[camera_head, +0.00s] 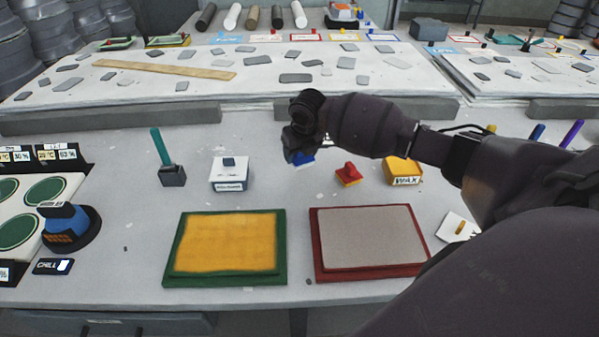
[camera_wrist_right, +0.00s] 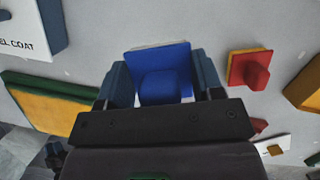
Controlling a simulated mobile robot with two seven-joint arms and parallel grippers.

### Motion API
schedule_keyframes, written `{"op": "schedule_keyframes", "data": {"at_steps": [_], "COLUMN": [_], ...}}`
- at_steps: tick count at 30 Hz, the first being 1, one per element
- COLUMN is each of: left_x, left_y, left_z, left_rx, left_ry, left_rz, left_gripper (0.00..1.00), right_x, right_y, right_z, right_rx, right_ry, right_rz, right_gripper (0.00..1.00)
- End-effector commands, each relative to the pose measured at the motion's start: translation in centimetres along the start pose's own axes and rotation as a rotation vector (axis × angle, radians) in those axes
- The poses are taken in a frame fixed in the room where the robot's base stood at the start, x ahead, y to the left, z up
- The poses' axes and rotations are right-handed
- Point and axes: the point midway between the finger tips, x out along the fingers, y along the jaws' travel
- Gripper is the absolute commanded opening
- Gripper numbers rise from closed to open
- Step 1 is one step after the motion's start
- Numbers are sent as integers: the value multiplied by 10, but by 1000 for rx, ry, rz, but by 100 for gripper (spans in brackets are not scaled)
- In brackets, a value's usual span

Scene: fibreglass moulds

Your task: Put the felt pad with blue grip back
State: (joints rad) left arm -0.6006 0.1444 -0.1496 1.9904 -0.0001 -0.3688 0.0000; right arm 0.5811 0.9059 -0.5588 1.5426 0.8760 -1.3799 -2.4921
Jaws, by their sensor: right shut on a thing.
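My right gripper (camera_head: 299,148) is shut on the felt pad with the blue grip (camera_head: 304,160), above the table between the white gel coat box and the pad with the red grip. In the right wrist view the pad's blue top and grip (camera_wrist_right: 161,70) show between the fingers, with a pale edge along its far side. The pad's underside is hidden, and I cannot tell if it touches the table. The pad with the red grip (camera_head: 348,174) rests on the table to the right; it also shows in the right wrist view (camera_wrist_right: 251,70). My left gripper is not in view.
The gel coat box (camera_head: 229,176) stands left, the yellow wax box (camera_head: 404,171) right. In front lie a green-rimmed tray (camera_head: 172,272) and a red-rimmed tray (camera_head: 318,268). A teal-handled tool (camera_head: 160,147) stands farther left. A raised grey edge (camera_head: 110,118) runs behind.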

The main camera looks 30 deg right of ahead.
Motion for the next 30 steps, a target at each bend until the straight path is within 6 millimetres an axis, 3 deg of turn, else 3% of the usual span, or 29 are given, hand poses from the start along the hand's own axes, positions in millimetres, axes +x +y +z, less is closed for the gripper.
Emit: {"op": "schedule_keyframes", "data": {"at_steps": [3, 11, 19, 30], "left_x": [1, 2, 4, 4], "left_y": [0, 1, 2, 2], "left_z": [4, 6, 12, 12], "left_rx": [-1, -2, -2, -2], "left_ry": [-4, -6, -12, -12], "left_rz": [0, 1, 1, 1], "left_gripper": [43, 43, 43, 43], "right_x": [18, 32, 66, 70], "right_y": [1, 0, 1, 0], "right_z": [-5, -9, -18, -19], "right_rx": [1, 1, 2, 0], "right_ry": [1, 0, 2, -1], "right_rz": [1, 2, 1, 0], "right_gripper": [39, 39, 39, 39]}}
